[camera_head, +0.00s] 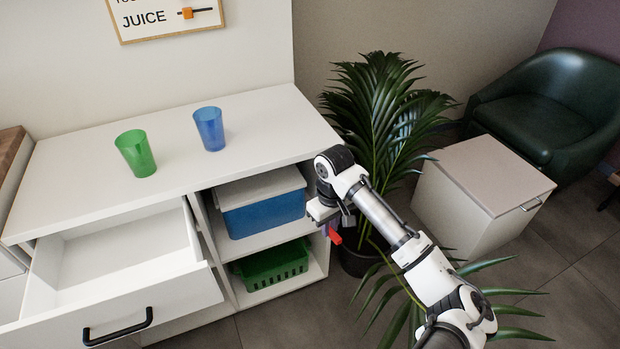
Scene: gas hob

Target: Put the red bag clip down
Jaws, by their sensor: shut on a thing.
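The red bag clip (336,238) shows as a small red piece below my gripper (335,224). My gripper is shut on the clip and holds it in the air. In the picture it lies just right of the shelf unit's open compartments. My wrist hides part of the gripper, and the fingers are small and dark here.
A white cabinet (255,118) bears a green cup (136,153) and a blue cup (210,129). Its drawer (130,240) is open and looks empty. Shelves hold a blue lidded box (263,213) and a green basket (270,266). A plant (375,110) and white box (480,190) stand right.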

